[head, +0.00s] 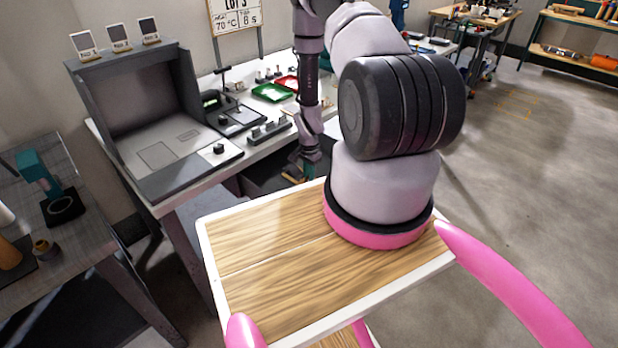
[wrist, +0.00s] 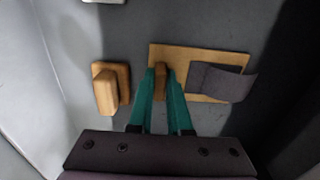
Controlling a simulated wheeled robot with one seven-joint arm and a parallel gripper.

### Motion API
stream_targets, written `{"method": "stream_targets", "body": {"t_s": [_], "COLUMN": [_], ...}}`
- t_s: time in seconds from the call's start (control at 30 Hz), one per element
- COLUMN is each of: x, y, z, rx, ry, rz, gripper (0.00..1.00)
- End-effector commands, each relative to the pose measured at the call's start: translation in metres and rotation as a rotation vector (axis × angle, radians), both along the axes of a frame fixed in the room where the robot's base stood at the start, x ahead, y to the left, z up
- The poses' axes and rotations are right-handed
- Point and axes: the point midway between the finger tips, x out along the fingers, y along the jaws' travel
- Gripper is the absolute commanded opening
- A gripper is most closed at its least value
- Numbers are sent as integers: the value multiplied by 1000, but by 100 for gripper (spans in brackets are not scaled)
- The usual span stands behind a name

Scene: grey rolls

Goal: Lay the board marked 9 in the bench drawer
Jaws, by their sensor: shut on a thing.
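A flat tan wooden board (wrist: 225,62) with a raised block handle and a loose-edged dark grey sheet on it shows in the wrist view. No number can be read on it. My gripper (wrist: 161,78) has its teal fingers shut on the board's handle. In the head view my gripper (head: 307,170) reaches down into the open dark bench drawer (head: 262,184), beyond the wooden top. A sliver of the board (head: 292,176) shows beside the fingers there. I cannot tell whether the board touches the drawer floor.
A smaller wooden block (wrist: 108,88) lies on the grey surface left of my fingers. A pale wall runs along the left of the wrist view, and a dark gap lies at right. On the bench above stand a grey booth (head: 150,120) and red and green trays (head: 272,92).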

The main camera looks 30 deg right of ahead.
Motion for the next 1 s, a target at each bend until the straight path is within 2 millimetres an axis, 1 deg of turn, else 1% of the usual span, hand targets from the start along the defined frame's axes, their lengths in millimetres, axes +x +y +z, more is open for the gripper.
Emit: {"method": "stream_targets", "body": {"t_s": [0.23,0.27,0.3,0.33,0.63,0.73,0.87,1.0], "x": [0,0,0,0,0,0,1,1], "y": [0,0,0,0,0,0,0,1], "z": [-3,-3,-3,-3,-2,5,25,57], "rx": [1,1,1,1,1,0,0,0], "ry": [1,0,0,0,0,0,-2,-2], "rz": [1,1,1,1,1,1,2,2], "gripper": [0,28,43,46,46,46,46,46]}}
